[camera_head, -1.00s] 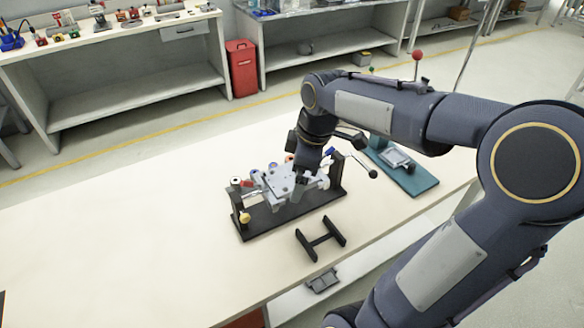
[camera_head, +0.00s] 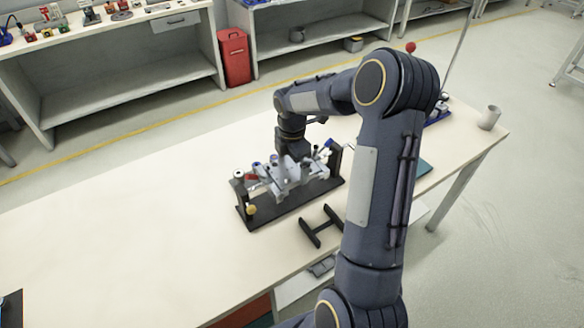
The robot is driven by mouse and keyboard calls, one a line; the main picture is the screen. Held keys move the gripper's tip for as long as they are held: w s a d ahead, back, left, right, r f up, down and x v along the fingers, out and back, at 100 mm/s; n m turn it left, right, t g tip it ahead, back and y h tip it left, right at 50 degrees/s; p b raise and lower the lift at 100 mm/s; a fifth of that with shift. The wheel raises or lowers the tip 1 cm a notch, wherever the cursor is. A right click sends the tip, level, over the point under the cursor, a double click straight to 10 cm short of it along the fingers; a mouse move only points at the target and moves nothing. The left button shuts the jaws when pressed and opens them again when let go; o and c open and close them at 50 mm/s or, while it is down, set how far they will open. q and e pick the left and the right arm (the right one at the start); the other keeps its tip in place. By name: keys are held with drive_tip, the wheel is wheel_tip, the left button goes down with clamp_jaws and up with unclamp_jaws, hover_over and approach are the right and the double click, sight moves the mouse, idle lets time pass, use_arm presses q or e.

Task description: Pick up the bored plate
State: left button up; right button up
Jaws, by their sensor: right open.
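The bored plate, a light grey plate (camera_head: 266,181), sits on a black fixture (camera_head: 258,218) on the cream table. The fixture has upright ends and carries small red, blue and white parts. My right gripper (camera_head: 288,178) points down over the plate's middle, its fingers at or very near the plate. The gripper covers part of the plate, and the fingers blend with the grey parts, so I cannot tell whether they touch it. My left gripper is not in view.
A teal base (camera_head: 424,168) is mostly hidden behind my right arm. A grey cup (camera_head: 489,118) stands at the table's right end.

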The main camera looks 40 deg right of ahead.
drive_tip(key=shift+f, duration=0.4)
drive_tip(key=shift+c, duration=0.4)
drive_tip(key=shift+r, duration=0.1)
drive_tip(key=c, duration=1.2)
